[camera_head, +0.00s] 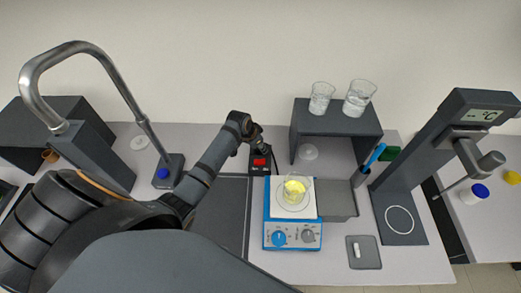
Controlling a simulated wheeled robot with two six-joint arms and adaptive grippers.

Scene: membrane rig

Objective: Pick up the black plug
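My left arm reaches in from the left, and its gripper (256,143) is at the middle of the table. It is just above a black block with a lit red switch (260,162), which looks like a power socket. The fingers are small and dark against it, so I cannot tell whether they are open or shut, or whether they touch it. I cannot make out the black plug separately; it may be hidden by the gripper or blend with the dark block. My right gripper is not in view.
A blue stirrer hotplate (290,235) holds a beaker of yellow liquid (294,189) just in front of the block. A dark shelf (336,118) carries two glass beakers (321,98). A grey stand with a temperature display (486,114) is at right; a curved metal pipe (75,47) is at left.

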